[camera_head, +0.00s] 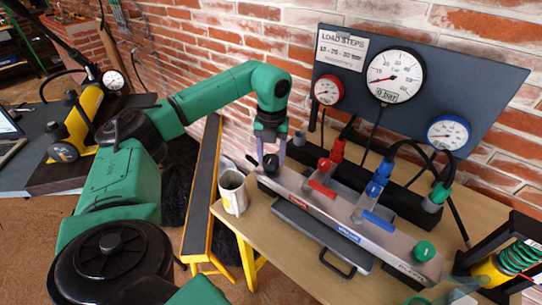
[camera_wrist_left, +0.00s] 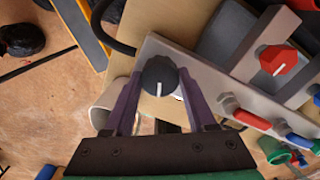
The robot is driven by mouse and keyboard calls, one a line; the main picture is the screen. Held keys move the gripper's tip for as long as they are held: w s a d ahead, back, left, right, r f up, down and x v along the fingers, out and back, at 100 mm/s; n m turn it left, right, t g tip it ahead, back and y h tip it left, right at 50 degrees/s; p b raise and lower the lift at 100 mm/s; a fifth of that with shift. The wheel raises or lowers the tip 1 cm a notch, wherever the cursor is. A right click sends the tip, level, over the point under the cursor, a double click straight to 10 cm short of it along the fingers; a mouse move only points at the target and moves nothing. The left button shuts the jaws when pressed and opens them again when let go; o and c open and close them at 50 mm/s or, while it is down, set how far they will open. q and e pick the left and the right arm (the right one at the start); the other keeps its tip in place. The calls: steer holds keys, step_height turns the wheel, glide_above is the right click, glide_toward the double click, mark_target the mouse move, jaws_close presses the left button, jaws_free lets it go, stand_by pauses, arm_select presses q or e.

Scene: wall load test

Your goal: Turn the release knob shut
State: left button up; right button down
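A black round knob (camera_head: 271,162) with a white pointer line sits at the left end of the grey metal manifold (camera_head: 345,222). I take it for the release knob; no label on it is readable. In the left wrist view the knob (camera_wrist_left: 158,74) has its white line pointing towards the gripper's palm. My left gripper (camera_head: 268,152) has its two purple fingers on either side of the knob. In the left wrist view the gripper (camera_wrist_left: 158,82) shows narrow gaps between fingers and knob; contact is not clear. My right gripper is not in view.
A mug (camera_head: 233,192) stands close left of the manifold. A gauge panel (camera_head: 440,90) stands behind. A yellow-legged stand (camera_head: 203,190) is left of the bench.

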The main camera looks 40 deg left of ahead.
arm_select(q)
steer(key=shift+r+m+p, duration=0.15)
steer(key=shift+m+p, duration=0.45)
steer(key=shift+m, duration=0.9)
steer(key=shift+m+p, duration=0.35)
steer(key=shift+m, duration=0.45)
steer(key=o, duration=1.4)
steer(key=shift+c, duration=0.2)
